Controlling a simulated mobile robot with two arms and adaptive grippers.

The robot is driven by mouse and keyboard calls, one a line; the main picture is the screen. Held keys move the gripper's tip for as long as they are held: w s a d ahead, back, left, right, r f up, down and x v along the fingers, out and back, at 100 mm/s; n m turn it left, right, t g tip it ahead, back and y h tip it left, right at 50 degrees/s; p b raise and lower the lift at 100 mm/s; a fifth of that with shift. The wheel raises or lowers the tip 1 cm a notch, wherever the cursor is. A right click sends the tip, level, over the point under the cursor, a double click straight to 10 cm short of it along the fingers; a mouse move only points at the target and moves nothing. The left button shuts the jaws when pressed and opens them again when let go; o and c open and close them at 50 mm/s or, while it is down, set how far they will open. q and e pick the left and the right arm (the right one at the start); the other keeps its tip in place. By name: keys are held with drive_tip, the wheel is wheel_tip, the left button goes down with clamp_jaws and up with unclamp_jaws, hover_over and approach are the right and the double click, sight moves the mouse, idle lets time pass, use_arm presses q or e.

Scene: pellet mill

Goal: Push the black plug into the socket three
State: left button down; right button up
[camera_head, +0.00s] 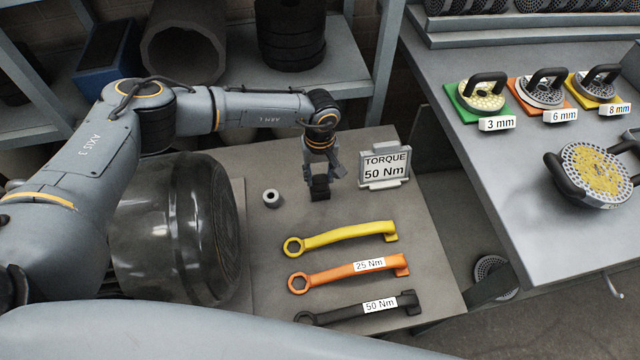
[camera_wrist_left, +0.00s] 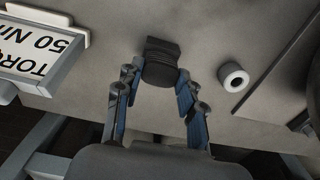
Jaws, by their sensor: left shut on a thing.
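I see nothing marked as socket three. My right gripper is not in view.
A white ring (camera_head: 271,198) lies left of the gripper. A sign reading "TORQUE 50 Nm" (camera_head: 384,167) stands close on the right. Yellow (camera_head: 340,237), orange (camera_head: 345,273) and black (camera_head: 360,309) wrenches lie in front. A large dark drum (camera_head: 170,225) stands left.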

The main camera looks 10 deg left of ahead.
use_arm(q)
drive_tip(key=shift+r+p, duration=1.35)
drive_tip(key=shift+r, duration=1.45)
drive_tip(key=shift+d, duration=0.1)
